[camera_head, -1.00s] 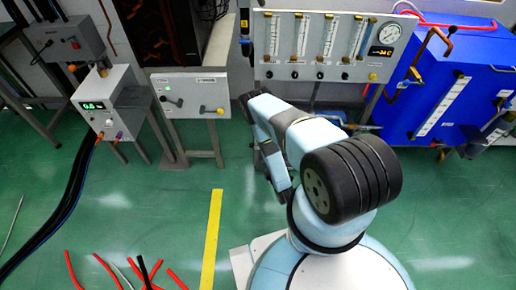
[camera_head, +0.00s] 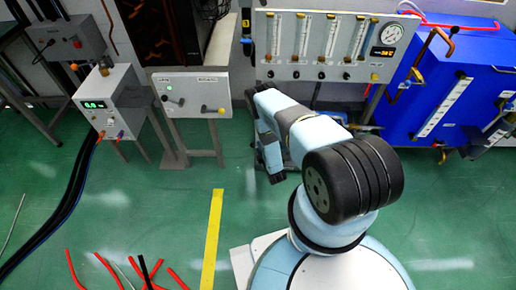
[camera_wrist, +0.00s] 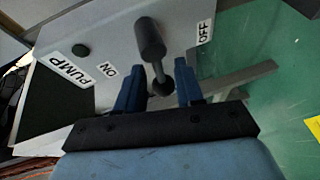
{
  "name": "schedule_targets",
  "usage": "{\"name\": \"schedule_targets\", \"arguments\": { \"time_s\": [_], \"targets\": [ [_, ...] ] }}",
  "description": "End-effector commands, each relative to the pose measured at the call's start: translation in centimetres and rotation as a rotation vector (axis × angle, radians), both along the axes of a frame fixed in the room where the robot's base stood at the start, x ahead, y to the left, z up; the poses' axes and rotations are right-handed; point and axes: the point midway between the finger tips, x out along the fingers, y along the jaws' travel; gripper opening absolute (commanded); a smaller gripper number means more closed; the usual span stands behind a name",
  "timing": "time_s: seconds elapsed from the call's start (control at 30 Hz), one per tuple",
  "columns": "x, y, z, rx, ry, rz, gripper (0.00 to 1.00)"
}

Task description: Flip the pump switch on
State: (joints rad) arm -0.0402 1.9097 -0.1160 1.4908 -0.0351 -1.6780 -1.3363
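The pump switch (camera_wrist: 150,42) is a black lever with a thick knob on a grey panel, in the wrist view. A PUMP label (camera_wrist: 68,66) and an ON label (camera_wrist: 107,70) are to its left, an OFF label (camera_wrist: 205,31) to its right. The knob tilts slightly left of its base. My gripper (camera_wrist: 158,85) is open. Its blue fingers stand either side of the lever's base in the picture; contact and depth cannot be told. In the head view the panel (camera_head: 190,112) carries a small black lever at left; my gripper is not clear there.
A flowmeter panel (camera_head: 290,72) and a blue tank (camera_head: 440,85) stand to the right. A grey box with a display (camera_head: 105,100) is at left. Red rods lie on the floor.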

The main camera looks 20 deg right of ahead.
Motion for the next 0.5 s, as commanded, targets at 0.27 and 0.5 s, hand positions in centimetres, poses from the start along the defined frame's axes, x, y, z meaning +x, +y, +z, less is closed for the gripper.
{"name": "schedule_targets", "arguments": {
  "time_s": [0.27, 0.5],
  "targets": [
    [1.08, 0.09, -0.15, 0.001, 0.000, -0.001, 0.37],
    [1.07, 0.09, -0.14, 0.000, 0.000, -0.001, 0.32]
  ]
}}
